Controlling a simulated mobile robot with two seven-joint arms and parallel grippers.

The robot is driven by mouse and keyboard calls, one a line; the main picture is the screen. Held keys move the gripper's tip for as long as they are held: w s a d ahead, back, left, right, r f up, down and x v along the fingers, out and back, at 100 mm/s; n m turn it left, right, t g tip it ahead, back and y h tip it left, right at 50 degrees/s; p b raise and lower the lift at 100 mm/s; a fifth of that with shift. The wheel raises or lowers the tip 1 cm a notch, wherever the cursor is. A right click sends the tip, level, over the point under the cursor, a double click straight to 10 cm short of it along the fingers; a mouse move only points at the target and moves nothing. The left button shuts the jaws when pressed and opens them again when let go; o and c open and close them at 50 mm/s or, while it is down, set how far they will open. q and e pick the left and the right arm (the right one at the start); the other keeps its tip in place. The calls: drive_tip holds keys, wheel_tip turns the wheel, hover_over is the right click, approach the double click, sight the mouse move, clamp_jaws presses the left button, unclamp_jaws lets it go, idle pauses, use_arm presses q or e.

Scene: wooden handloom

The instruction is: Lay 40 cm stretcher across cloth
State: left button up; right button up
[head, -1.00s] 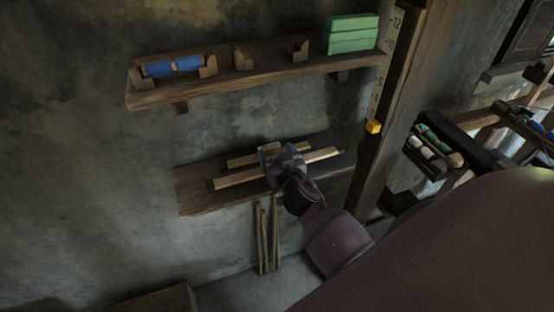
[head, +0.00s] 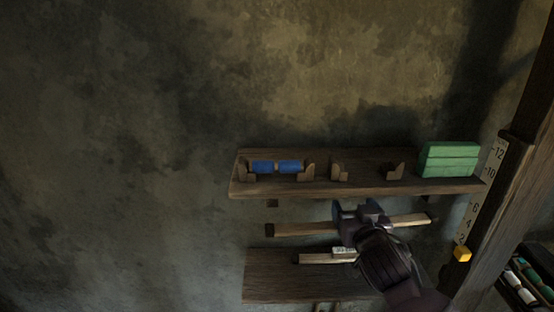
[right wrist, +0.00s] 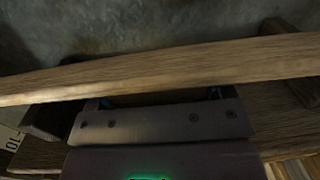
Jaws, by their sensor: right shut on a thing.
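A long pale wooden stretcher bar (head: 305,229) with dark ends is in my right gripper (head: 360,213). It lies nearly level, above the lower wall shelf and below the upper one. The gripper is shut around its middle. In the right wrist view the bar (right wrist: 160,76) crosses the whole picture in front of the gripper, which hides most of its fingers. A second, shorter-looking stretcher bar (head: 318,259) with a small white label lies on the lower shelf (head: 285,288), partly hidden by my right arm. The cloth and my left gripper are not in view.
The upper shelf (head: 275,190) is close above the held bar. It carries blue rolls (head: 276,167), wooden cradles and green blocks (head: 449,160). A wooden post (head: 503,205) with a number scale and yellow marker (head: 462,254) stands right of the bar. The wall at left is bare.

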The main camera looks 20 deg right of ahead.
drive_tip(key=s+a+f+n+y+b, duration=0.1)
drive_tip(key=s+a+f+y, duration=0.15)
drive_tip(key=a+f, duration=0.2)
drive_tip(key=s+a+f+n+y, duration=0.1)
drive_tip(key=s+a+f, duration=0.2)
drive_tip(key=a, duration=0.2)
drive_tip(key=w+d+r, duration=0.1)
drive_tip(key=r, duration=0.1)
drive_tip(key=w+d+r+h, duration=0.1)
drive_tip(key=d+r, duration=0.1)
drive_tip(key=w+d+r+m+h+p, duration=0.1)
drive_tip(key=w+d+r, duration=0.1)
drive_tip(key=shift+d, duration=0.15)
drive_tip(key=w+d+m+h, duration=0.1)
drive_tip(key=d+h, duration=0.1)
drive_tip(key=d, duration=0.4)
drive_tip(key=shift+w+d+r+m+h, duration=0.3)
drive_tip(key=shift+r+m+h, duration=0.05)
drive_tip(key=shift+r+m, duration=0.05)
